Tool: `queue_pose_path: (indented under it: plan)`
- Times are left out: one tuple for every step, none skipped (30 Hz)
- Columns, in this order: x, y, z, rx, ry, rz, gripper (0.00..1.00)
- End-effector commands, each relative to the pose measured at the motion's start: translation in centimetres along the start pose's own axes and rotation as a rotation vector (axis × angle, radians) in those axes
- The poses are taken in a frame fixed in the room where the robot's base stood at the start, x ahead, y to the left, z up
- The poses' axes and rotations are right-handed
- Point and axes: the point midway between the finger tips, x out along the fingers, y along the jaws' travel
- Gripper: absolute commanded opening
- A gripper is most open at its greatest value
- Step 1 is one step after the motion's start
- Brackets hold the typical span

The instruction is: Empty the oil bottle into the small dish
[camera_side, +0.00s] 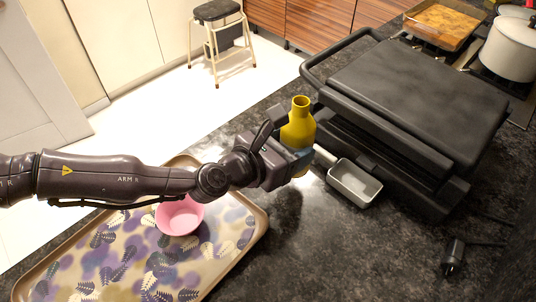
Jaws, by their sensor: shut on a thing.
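A yellow bottle (299,124) with an open narrow neck stands upright in my gripper (297,147). My gripper is shut around the bottle's lower body and hides part of it. I cannot tell whether its base touches the counter. A pink round dish (180,216) sits on the patterned tray at the lower left, partly under my arm. The bottle is up and to the right of the dish, apart from it.
The leaf-patterned tray (262,222) lies on the dark speckled counter (345,250). A large black grill (420,95) stands at the right, with a small metal drip pan (354,183) in front. A plug (453,257) lies at the lower right. A pot (510,50) is at the back right.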

Motion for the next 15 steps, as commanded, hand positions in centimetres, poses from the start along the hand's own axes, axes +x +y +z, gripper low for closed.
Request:
queue_pose_path:
  plan:
    - [0.0, 1.1, 0.7, -0.002, -0.005, 0.015, 0.00]
    - [-0.1, 1.8, 1.1, -0.004, -0.005, 0.024, 0.00]
    - [-0.2, 2.8, 1.7, -0.009, -0.006, 0.036, 0.00]
    - [-0.4, 3.7, 2.1, -0.010, -0.007, 0.043, 0.00]
    - [-0.7, 4.7, 2.6, -0.012, -0.006, 0.049, 0.00]
    - [-1.5, 6.0, 3.1, -0.012, -0.005, 0.053, 0.00]
    - [-2.1, 6.7, 3.4, -0.013, -0.004, 0.054, 0.00]
    - [-2.7, 7.3, 3.5, -0.015, -0.002, 0.056, 0.00]
    - [-3.6, 8.0, 3.5, -0.016, -0.001, 0.059, 0.00]
    - [-4.3, 8.4, 3.6, -0.015, -0.002, 0.063, 0.00]
    - [-5.0, 8.8, 3.6, -0.018, 0.000, 0.065, 0.00]
    - [-6.0, 9.4, 3.5, -0.019, -0.001, 0.071, 0.00]
    - [-6.7, 9.7, 3.4, -0.019, -0.001, 0.074, 0.00]
    - [-7.5, 10.0, 3.1, -0.021, 0.000, 0.079, 0.00]
    - [-8.7, 10.4, 2.9, -0.023, 0.000, 0.085, 0.00]
